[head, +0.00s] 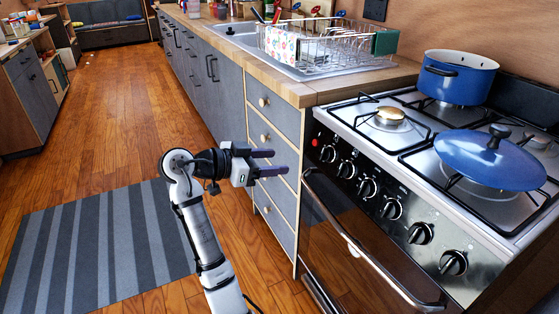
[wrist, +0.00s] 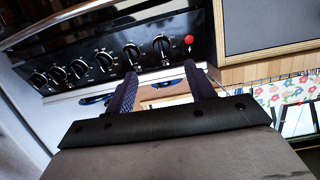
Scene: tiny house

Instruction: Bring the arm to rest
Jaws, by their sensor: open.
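My gripper (head: 270,162) is in the head view, in front of the grey drawers and left of the stove. It is open, with its two dark fingers apart and nothing between them. The gripper also shows in the wrist view (wrist: 160,84), its fingers pointing toward the stove's knob panel (wrist: 120,45). My arm is bent, rising from the bottom of the head view with the gripper turned to the right.
The stove (head: 370,215) has a bar handle on its front. A blue pot (head: 458,80) and a blue lid (head: 488,160) are on the stove. A dish rack (head: 330,48) is by the sink. A striped rug (head: 95,245) lies on the wooden floor (head: 115,120), which is open at left.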

